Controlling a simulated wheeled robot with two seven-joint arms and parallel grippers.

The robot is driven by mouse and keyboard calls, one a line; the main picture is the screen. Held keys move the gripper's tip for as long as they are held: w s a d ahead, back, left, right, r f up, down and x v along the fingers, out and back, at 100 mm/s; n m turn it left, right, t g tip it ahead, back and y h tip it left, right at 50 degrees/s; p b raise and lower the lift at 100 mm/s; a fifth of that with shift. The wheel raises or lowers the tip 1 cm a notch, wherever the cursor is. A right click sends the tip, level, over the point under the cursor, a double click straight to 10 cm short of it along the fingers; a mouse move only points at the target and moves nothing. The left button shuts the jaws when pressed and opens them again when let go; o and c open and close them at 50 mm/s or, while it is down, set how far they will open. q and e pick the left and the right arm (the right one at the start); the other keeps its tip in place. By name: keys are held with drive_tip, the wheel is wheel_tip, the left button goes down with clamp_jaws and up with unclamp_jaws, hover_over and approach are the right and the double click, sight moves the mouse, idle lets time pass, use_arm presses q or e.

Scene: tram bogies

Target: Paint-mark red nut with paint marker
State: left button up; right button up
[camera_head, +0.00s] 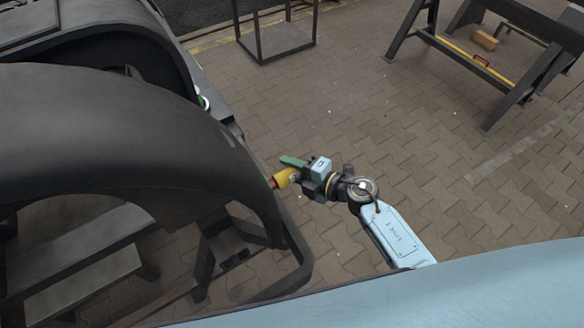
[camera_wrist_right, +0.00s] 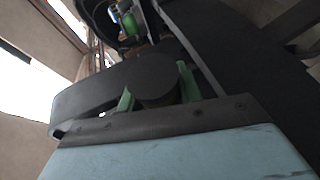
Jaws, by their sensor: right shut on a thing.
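My right gripper (camera_head: 287,169) is shut on the paint marker, a yellow cylinder (camera_head: 282,179) with a red tip at its left end. The tip points left toward the dark curved housing of the bogie (camera_head: 130,130). I cannot tell whether it touches anything. In the right wrist view the marker's dark round end (camera_wrist_right: 153,80) sits between the green fingers of the right gripper (camera_wrist_right: 157,90). I cannot make out the red nut in either view. My left gripper is not in view.
A dark metal frame stand (camera_head: 275,42) is at the top. At the upper right stands a trestle (camera_head: 490,75) with a wooden block (camera_head: 485,39). The paved floor (camera_head: 420,130) between is open. Small green parts (camera_wrist_right: 130,21) show beyond the marker in the wrist view.

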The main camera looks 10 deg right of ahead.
drive_tip(key=d, duration=0.2)
drive_tip(key=w+d, duration=0.2)
drive_tip(key=d, duration=0.1)
drive_tip(key=shift+d+b, duration=0.3)
drive_tip(key=shift+b, duration=0.05)
idle(0.6)
